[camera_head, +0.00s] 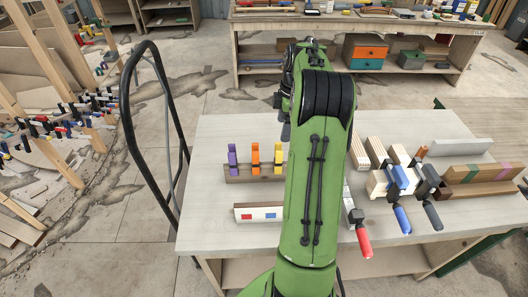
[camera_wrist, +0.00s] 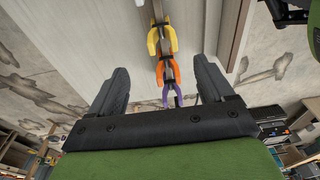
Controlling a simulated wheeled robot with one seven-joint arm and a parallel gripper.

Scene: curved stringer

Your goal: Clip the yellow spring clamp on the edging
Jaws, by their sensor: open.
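The yellow spring clamp (camera_head: 278,158) sits upright at the right end of a row of clamps on a brown wooden rail (camera_head: 240,175), partly beside my green arm. It also shows at the top of the wrist view (camera_wrist: 161,40). My gripper (camera_wrist: 160,66) is open, with the clamps in sight between and beyond its fingers, and nothing is held.
An orange clamp (camera_head: 255,158) and a purple clamp (camera_head: 232,158) stand left of the yellow one. Wooden blocks, bar clamps and a red-handled tool (camera_head: 362,236) lie on the right of the table (camera_head: 215,133). A black hoop-shaped rail (camera_head: 128,112) stands at the left.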

